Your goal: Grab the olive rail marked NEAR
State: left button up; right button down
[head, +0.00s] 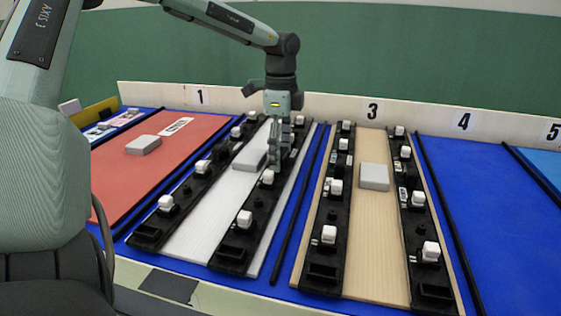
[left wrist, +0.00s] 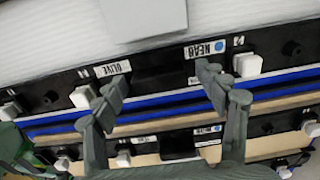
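The olive rail marked NEAR is a long black rail with white clips and blue dots. In the left wrist view it (left wrist: 160,70) crosses the middle, its white labels reading OLIVE and NEAR. In the head view I take it to be the black rail (head: 257,203) along the right side of the white panel. My left gripper (head: 280,158) hangs over this rail, pointing down. In the left wrist view the gripper (left wrist: 162,80) is open, its fingertips spread apart near the two labels. My right gripper is not in view.
Another black rail (head: 178,208) lines the white panel's left side, with a grey block (head: 249,159) between. The wood panel (head: 371,230) has two similar rails and a grey block (head: 374,177). The blue area (head: 493,215) at right is mostly clear. A numbered white wall (head: 420,114) stands behind.

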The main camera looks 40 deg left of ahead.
pick_arm(q)
jog(key=c, duration=1.2)
jog(key=shift+c, duration=0.4)
jog(key=shift+r, duration=0.2)
